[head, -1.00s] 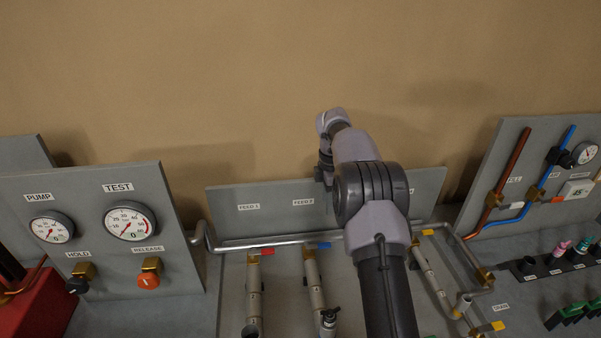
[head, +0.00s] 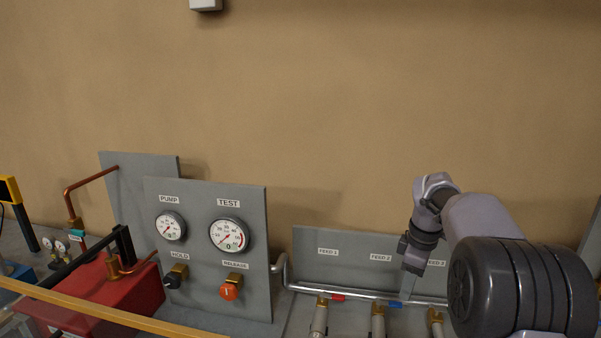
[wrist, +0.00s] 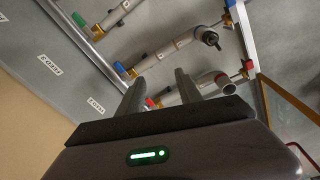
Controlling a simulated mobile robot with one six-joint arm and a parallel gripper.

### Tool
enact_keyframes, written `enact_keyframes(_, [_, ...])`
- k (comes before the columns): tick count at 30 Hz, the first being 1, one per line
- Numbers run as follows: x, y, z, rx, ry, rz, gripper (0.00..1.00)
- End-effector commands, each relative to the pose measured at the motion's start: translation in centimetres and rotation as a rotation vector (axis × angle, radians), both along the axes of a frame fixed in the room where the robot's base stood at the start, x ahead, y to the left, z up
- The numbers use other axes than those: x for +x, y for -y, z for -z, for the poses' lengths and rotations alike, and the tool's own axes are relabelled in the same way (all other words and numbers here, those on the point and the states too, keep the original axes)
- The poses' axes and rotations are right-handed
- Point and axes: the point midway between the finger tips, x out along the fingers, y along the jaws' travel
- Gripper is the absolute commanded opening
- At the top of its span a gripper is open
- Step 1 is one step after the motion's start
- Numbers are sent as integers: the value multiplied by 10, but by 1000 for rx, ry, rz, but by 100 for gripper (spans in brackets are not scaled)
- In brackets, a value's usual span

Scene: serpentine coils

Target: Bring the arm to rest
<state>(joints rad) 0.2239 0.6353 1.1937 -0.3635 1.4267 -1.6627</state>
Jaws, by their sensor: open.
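My arm fills the lower right of the head view, bent, with its wrist in front of the feed panel (head: 340,265). My gripper (wrist: 158,88) shows in the wrist view with its two fingers apart and nothing between them. In the head view the gripper (head: 412,284) points down near the FEED 2 and FEED 3 labels, and its fingertips are hard to make out. Beyond the fingers in the wrist view are grey pipes (wrist: 170,48) with coloured handles. I cannot tell how far the fingers are from them.
A panel with PUMP and TEST gauges (head: 229,235) stands left of the arm, with a black HOLD knob (head: 171,281) and an orange RELEASE knob (head: 229,292). A red box (head: 100,296) and a yellow bar (head: 110,313) are at lower left.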

Motion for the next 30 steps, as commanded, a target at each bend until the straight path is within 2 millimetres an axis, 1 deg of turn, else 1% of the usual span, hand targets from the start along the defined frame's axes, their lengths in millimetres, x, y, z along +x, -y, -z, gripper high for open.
enact_keyframes(1, [-11,-10,-4,9,21,53,42])
enact_keyframes(2, [-19,-17,-8,17,34,93,42])
enact_keyframes(5, [-51,-41,-21,54,77,245,42])
enact_keyframes(8, [-101,-71,-25,116,127,439,42])
enact_keyframes(9, [-128,-85,-22,153,150,537,42])
enact_keyframes(11, [-174,-106,-9,221,181,698,42])
enact_keyframes(12, [-206,-118,4,273,198,809,42])
enact_keyframes(14, [-249,-133,27,350,212,963,42])
enact_keyframes(15, [-273,-140,43,398,216,1052,42])
enact_keyframes(18, [-314,-152,77,492,214,1221,42])
enact_keyframes(20, [-328,-155,90,528,209,1281,42])
enact_keyframes(22, [-335,-157,96,550,207,1320,42])
enact_keyframes(30, [-337,-157,95,553,203,1333,42])
